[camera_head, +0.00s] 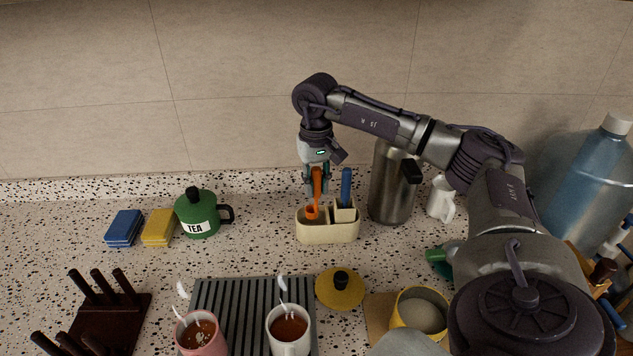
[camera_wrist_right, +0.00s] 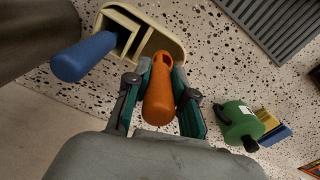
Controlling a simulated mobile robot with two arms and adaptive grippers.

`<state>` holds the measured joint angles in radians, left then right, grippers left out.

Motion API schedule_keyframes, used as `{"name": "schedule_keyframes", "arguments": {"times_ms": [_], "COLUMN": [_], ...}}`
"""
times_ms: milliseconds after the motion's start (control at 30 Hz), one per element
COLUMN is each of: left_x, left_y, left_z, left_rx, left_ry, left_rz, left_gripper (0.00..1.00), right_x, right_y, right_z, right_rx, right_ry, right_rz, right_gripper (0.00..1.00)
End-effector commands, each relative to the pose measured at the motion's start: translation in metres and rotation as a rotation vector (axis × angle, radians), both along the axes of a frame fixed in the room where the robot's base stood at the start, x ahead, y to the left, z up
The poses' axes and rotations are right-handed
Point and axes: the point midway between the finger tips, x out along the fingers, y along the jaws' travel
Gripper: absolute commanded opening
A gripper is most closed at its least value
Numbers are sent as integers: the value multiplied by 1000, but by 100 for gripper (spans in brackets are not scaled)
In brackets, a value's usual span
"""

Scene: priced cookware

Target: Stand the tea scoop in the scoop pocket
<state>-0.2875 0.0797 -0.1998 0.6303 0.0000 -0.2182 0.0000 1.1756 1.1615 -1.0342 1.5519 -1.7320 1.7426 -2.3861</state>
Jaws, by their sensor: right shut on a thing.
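The orange tea scoop (camera_head: 317,185) hangs upright, bowl down, in my right gripper (camera_head: 316,184). The gripper is shut on its handle, which points toward the camera in the right wrist view (camera_wrist_right: 158,95). The cream caddy (camera_head: 328,232) with pockets stands below. The scoop's bowl is at the left, larger compartment, at about rim height; whether it touches the caddy I cannot tell. A blue-handled tool (camera_head: 346,186) stands in a smaller compartment on the right; its handle also shows in the right wrist view (camera_wrist_right: 84,57). My left gripper is not in view.
A steel flask (camera_head: 391,187) stands close right of the caddy. A yellow lid (camera_head: 340,290), ribbed mat (camera_head: 236,300) and two full mugs lie in front.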

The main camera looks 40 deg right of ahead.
Motion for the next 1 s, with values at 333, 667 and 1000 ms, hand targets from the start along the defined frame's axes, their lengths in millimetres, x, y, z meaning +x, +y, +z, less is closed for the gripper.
{"name": "schedule_keyframes", "arguments": {"times_ms": [333, 667, 1000], "left_x": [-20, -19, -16], "left_y": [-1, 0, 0], "left_z": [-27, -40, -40], "left_rx": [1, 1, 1], "left_ry": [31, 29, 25], "left_rz": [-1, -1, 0], "left_gripper": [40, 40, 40], "right_x": [0, 0, 0], "right_y": [0, 0, 0], "right_z": [-32, -52, -54], "right_rx": [0, 0, 1], "right_ry": [0, 1, 0], "right_rz": [0, 0, 0], "right_gripper": [3, 3, 3]}}
